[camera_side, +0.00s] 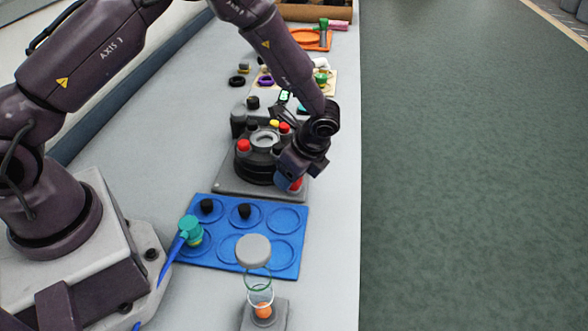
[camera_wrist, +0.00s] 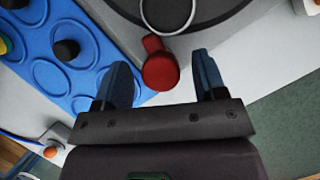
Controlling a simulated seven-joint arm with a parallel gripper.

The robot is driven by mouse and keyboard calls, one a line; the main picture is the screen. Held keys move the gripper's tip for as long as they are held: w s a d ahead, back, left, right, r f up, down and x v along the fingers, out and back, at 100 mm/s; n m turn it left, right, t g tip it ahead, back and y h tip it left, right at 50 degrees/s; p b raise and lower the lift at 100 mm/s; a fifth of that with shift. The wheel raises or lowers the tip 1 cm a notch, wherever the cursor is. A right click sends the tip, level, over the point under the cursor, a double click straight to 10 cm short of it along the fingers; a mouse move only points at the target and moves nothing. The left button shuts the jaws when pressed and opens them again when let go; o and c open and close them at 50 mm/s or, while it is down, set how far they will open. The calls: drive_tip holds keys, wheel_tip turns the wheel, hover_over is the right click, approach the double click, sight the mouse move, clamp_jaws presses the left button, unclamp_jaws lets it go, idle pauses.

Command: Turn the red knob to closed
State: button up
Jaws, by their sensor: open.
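The red knob (camera_wrist: 160,68) shows in the wrist view between and just beyond the two blue fingers of my gripper (camera_wrist: 165,80). Its end points toward the gripper, and a gap shows on each side of it. In the side view the red knob (camera_side: 296,184) shows low at the right side of the black round unit (camera_side: 257,168), beside my gripper (camera_side: 288,182). The fingers are apart and hold nothing. My gripper partly hides the knob and the unit's right side in the side view.
A blue tray (camera_side: 216,262) with round recesses, black knobs and a teal-headed tool (camera_side: 190,230) lies in front of the unit. A clear tube with a grey cap (camera_side: 253,251) stands nearer. Other red caps (camera_side: 243,146) top the unit. The bench's right edge is close.

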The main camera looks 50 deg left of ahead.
drive_tip(key=c, duration=0.9)
drive_tip(key=shift+c, duration=0.2)
drive_tip(key=shift+m, duration=0.3)
drive_tip(key=shift+d+m+t, duration=0.1)
drive_tip(key=shift+m+t, duration=0.45)
drive_tip(key=shift+m, duration=0.8)
drive_tip(key=shift+m+t, duration=0.55)
drive_tip(key=shift+m, duration=0.8)
drive_tip(key=o, duration=0.9)
drive_tip(key=shift+o, duration=0.2)
drive_tip(key=shift+r, duration=0.1)
